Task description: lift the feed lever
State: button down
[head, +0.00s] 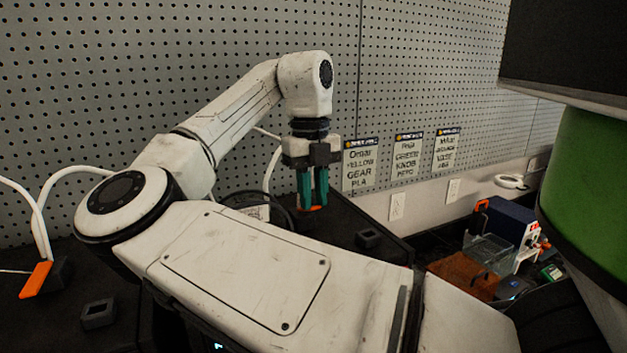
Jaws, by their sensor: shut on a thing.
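My gripper (313,200) points straight down in the middle of the head view. Its teal fingers are close together on a small orange feed lever (316,208), of which only a little shows at the fingertips. The fingers and my own arm in front hide the rest of that lever and its mount. A second orange lever (36,279) sticks out at a slant from a small black block at the far left, with a white tube beside it.
A grey pegboard wall stands behind, with several labels such as this one (361,165). Black machine tops carry small dark blocks (98,313) (368,238). White tubes curve at the left. A blue and white device (505,222) stands at the right. A green cylinder (590,195) fills the right edge.

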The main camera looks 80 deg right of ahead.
jog(key=shift+w+d+r+g+y, duration=0.3)
jog(key=shift+d+r+g+y, duration=0.1)
jog(key=shift+y, duration=0.1)
dwell(0.3)
jog(key=c, duration=1)
grip_release()
jog(key=shift+o, duration=0.2)
jog(key=v, duration=1)
jog(key=shift+w+r, duration=0.15)
jog(key=shift+r, duration=0.15)
jog(key=shift+f, duration=0.1)
